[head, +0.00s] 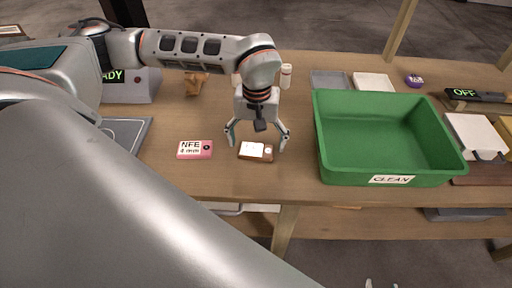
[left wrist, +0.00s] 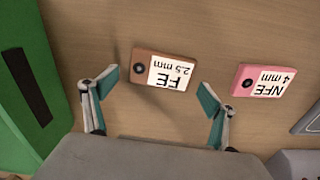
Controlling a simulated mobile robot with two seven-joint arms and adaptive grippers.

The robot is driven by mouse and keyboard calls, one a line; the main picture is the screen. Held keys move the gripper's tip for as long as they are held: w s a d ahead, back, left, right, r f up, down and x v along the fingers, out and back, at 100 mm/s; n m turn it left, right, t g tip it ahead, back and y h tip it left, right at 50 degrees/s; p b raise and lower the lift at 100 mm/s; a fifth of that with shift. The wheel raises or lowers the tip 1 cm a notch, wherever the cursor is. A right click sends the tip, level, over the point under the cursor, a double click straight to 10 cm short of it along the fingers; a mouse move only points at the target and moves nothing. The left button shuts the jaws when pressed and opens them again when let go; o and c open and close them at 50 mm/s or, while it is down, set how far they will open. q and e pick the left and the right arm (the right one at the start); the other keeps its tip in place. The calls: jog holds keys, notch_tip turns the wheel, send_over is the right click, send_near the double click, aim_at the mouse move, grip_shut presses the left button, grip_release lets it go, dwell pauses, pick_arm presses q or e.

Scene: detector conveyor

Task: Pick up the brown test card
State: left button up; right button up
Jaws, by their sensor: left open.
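The brown test card (head: 245,154) lies flat on the wooden table, with a white label and a dark round dot. In the left wrist view the brown card (left wrist: 140,66) reads FE 2.5 mm, upside down. My left gripper (head: 258,143) is open above the card, its fingers spread to either side of it. In the left wrist view the open fingertips (left wrist: 158,86) stand apart with the card between and just beyond them; nothing is held. Small pale tips at the bottom edge of the head view may be my right gripper (head: 381,284), mostly cut off.
A pink NFE 4 mm card (head: 208,155) lies to the left of the brown one. A green bin (head: 335,165) marked CLEAN stands close on the right. Small bottles (head: 286,76) and grey and white trays (head: 373,82) stand behind. The table front is clear.

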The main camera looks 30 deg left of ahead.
aim_at(257, 145)
pick_arm(q)
jog(key=c, duration=1.2)
jog(key=shift+r, duration=0.1)
notch_tip(257, 145, up, 20)
jog(key=shift+p, duration=0.35)
